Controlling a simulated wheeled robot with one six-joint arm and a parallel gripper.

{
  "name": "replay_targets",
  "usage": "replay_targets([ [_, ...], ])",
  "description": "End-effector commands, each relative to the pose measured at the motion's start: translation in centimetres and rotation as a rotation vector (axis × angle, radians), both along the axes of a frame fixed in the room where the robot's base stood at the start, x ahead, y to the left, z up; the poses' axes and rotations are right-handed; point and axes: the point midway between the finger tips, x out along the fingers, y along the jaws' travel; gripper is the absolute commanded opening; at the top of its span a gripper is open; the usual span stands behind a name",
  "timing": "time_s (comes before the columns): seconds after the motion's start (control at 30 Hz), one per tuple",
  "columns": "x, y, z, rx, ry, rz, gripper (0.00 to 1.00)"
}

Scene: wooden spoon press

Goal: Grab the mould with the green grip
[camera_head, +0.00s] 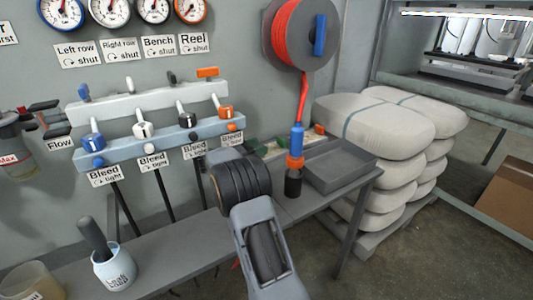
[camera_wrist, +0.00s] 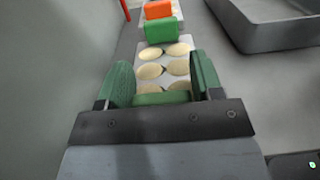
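The mould with the green grips is a pale plate with several round, cream-coloured hollows (camera_wrist: 165,67), seen in the wrist view. A green block grip (camera_wrist: 161,30) stands at its far end, and a green bar (camera_wrist: 162,98) shows at its near end. My gripper (camera_wrist: 161,64) has two dark green fingers set apart, one on each side of the near green bar. I cannot tell whether they touch it. In the head view my arm hides most of the mould; a bit of green (camera_head: 284,143) shows on the bench behind it.
An orange grip (camera_wrist: 158,9) lies beyond the green one. Valve rails (camera_head: 160,140) line the wall. A cup with a dark handle (camera_head: 113,268) stands at front left.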

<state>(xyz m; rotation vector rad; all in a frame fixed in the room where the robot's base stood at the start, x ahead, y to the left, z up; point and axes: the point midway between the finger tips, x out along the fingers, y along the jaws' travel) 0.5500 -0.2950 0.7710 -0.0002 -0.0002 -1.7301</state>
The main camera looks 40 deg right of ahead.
Motion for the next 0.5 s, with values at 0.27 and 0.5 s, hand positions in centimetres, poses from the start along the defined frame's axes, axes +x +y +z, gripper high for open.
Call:
replay_targets([
  [0.27, 0.00, 0.01, -0.02, 0.000, 0.000, 0.000, 0.33],
  [0.5, 0.00, 0.02, -0.03, 0.000, 0.000, 0.000, 0.10],
])
